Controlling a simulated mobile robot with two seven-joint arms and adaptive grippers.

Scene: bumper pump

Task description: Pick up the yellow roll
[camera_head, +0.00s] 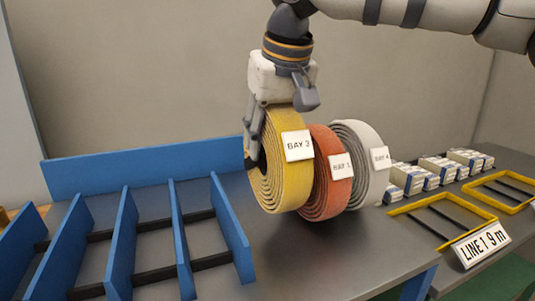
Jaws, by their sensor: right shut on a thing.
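The yellow roll (282,182) is a coiled strip standing on edge, with a white tag reading BAY 3. It is the leftmost of three rolls on the grey table. My right gripper (262,142) reaches down from above and is shut on the yellow roll at its upper left rim. One finger shows on the roll's left side; the other is largely hidden. I cannot tell whether the roll touches the table. My left gripper is not in view.
An orange roll (318,188) tagged BAY 1 and a grey roll (372,142) stand close behind on the right. A blue divided rack (122,240) is at left.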

